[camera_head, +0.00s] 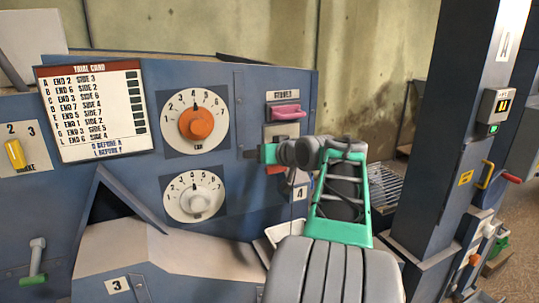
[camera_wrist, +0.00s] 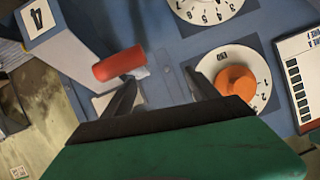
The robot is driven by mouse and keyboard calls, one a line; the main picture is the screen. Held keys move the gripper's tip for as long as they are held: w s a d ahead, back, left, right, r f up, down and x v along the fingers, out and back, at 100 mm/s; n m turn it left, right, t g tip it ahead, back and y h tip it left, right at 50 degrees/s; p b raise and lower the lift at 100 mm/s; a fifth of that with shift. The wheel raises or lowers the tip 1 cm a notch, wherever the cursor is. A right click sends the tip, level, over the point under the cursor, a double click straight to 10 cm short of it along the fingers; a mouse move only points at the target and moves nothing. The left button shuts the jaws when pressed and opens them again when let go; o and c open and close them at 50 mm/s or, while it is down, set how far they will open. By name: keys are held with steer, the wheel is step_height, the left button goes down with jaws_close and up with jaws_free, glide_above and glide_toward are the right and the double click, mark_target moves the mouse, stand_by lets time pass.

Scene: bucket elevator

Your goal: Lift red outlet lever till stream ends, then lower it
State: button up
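A red handle (camera_wrist: 118,63), apparently the outlet lever, sits beside the grey chute marked 4 in the wrist view. In the head view a red part (camera_head: 275,169) shows just below my gripper, partly hidden by it. My gripper (camera_head: 250,154) is in front of the blue panel, under the pink handle. In the wrist view its two dark fingers (camera_wrist: 162,92) are spread apart with nothing between them. The red handle lies just beyond the left finger's tip; I cannot tell whether they touch. No stream is visible.
The blue panel carries an orange-knob dial (camera_head: 196,123), a white-knob dial (camera_head: 194,196), a pink handle (camera_head: 286,112) and a trial card (camera_head: 97,110). A grey chute marked 3 (camera_head: 150,262) juts out below. A blue column (camera_head: 455,120) stands at right.

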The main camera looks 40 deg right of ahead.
steer(key=o, duration=0.5)
steer(key=d, duration=0.2)
steer(key=d+f, duration=0.1)
steer(key=d, duration=0.1)
steer(key=shift+s, duration=0.15)
steer(key=shift+c, duration=0.2)
steer(key=shift+o, duration=0.6)
steer(key=shift+a+r, duration=0.25)
steer(key=shift+a, duration=0.4)
steer(key=shift+s+d+f, duration=0.1)
steer(key=shift+d, duration=0.25)
steer(key=b+v, duration=0.2)
steer(key=v, duration=0.5)
steer(key=shift+s+a, duration=0.25)
steer(key=shift+s, duration=0.1)
steer(key=shift+c, duration=0.3)
